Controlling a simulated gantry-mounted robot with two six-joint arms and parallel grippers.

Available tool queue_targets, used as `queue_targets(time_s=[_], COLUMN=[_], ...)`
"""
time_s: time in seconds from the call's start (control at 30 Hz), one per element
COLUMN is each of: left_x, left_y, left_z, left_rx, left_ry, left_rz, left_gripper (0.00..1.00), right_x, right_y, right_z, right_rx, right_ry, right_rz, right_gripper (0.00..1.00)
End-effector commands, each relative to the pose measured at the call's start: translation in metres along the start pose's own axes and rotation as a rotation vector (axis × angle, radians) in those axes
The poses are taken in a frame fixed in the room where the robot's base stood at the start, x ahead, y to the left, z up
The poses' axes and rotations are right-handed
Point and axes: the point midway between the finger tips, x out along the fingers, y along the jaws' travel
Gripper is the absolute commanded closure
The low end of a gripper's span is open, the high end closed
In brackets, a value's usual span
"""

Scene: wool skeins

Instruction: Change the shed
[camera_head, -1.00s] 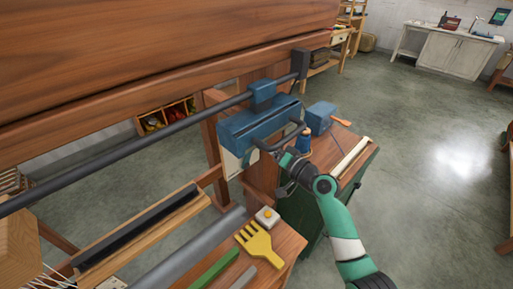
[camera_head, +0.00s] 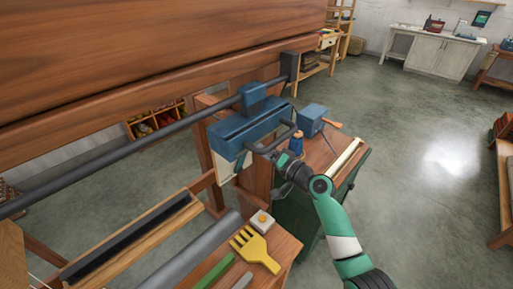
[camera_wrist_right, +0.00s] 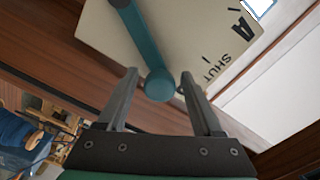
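In the right wrist view, a teal lever (camera_wrist_right: 135,40) with a rounded end runs across a pale plate (camera_wrist_right: 205,50) marked "A" and "SHUT". My right gripper (camera_wrist_right: 159,76) is open, with the lever's rounded end showing between its fingers and gaps on both sides. I cannot tell how far the end reaches between them. In the head view, my right gripper (camera_head: 270,155) is by the blue housing (camera_head: 240,130) on the wooden loom (camera_head: 150,90), close to a dark curved bar (camera_head: 286,138). The lever is not clear there. My left gripper is not in view.
A blue box (camera_head: 311,119) and a blue spool sit on the green cabinet. The floor (camera_head: 430,200) at right is clear.

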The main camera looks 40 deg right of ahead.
Motion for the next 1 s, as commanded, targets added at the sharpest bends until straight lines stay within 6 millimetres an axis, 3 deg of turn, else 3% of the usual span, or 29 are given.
queue_targets(time_s=[0.3, 0.43, 0.8, 1.0], left_x=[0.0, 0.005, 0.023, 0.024], left_y=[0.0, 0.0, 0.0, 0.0], left_z=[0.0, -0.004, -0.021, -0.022], left_rx=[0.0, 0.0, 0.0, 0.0], left_ry=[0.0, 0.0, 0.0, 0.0], left_rz=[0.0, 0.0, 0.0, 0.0], left_gripper=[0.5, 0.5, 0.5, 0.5], right_x=[-0.001, -0.011, -0.092, -0.115], right_y=[0.0, -0.001, -0.001, 0.0], right_z=[0.0, -0.001, -0.001, 0.0], right_rx=[-0.001, 0.0, 0.001, 0.001], right_ry=[0.0, 0.002, 0.003, 0.0], right_rz=[0.0, 0.001, 0.002, 0.001], right_gripper=[0.27, 0.27, 0.27, 0.27])
